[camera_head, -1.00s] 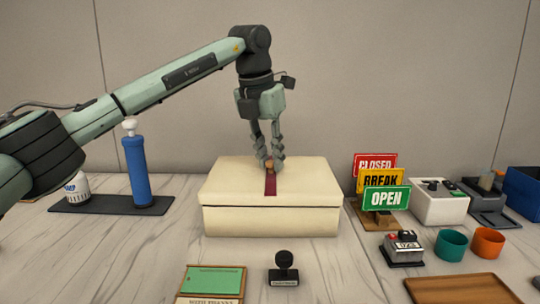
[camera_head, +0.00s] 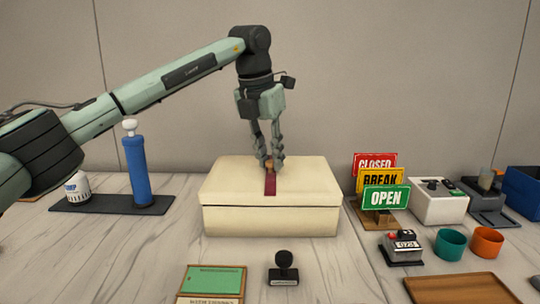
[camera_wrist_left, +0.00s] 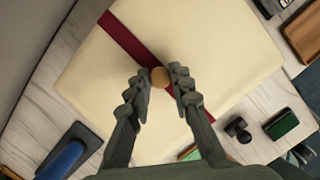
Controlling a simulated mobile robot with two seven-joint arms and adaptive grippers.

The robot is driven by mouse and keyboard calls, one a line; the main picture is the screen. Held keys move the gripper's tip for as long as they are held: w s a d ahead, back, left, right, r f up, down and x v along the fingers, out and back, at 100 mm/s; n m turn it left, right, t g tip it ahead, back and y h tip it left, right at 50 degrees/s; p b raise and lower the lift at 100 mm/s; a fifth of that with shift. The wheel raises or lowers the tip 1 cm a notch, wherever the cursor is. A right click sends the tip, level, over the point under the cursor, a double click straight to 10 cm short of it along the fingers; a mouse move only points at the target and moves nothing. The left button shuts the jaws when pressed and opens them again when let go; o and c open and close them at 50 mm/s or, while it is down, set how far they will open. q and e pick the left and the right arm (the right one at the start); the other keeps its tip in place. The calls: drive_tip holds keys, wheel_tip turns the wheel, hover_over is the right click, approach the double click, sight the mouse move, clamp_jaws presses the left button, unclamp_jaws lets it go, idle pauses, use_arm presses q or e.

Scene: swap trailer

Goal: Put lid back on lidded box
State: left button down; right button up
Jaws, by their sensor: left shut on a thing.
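The cream lidded box (camera_head: 270,222) stands in the middle of the counter. Its cream lid (camera_head: 235,182), with a dark red stripe, lies over the box, and a thin dark seam shows between them at the front. My left gripper (camera_head: 270,163) comes down from above and is shut on the lid's round wooden knob. In the left wrist view the knob (camera_wrist_left: 160,76) sits between the fingertips (camera_wrist_left: 160,84), over the stripe on the lid (camera_wrist_left: 205,40). The box's inside and back edge are hidden. My right gripper is not in view.
A blue pump (camera_head: 136,172) stands on a dark mat at left. A stamp (camera_head: 283,268) and a green-topped box (camera_head: 213,282) lie in front. Signs (camera_head: 385,198), a teal cup (camera_head: 450,244), an orange cup (camera_head: 487,242) and a wooden tray (camera_head: 465,288) are at right.

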use_arm(q)
drive_tip(key=shift+s+f+b, duration=0.15)
drive_tip(key=shift+f+b, duration=0.2)
drive_tip(key=shift+f, duration=0.65)
idle(0.7)
drive_tip(key=shift+f, duration=0.15)
drive_tip(key=shift+r, duration=0.2)
idle(0.7)
drive_tip(key=c, duration=1.3)
unclamp_jaws()
drive_tip(key=shift+o, duration=0.4)
drive_tip(key=o, duration=0.4)
drive_tip(key=shift+o, duration=0.2)
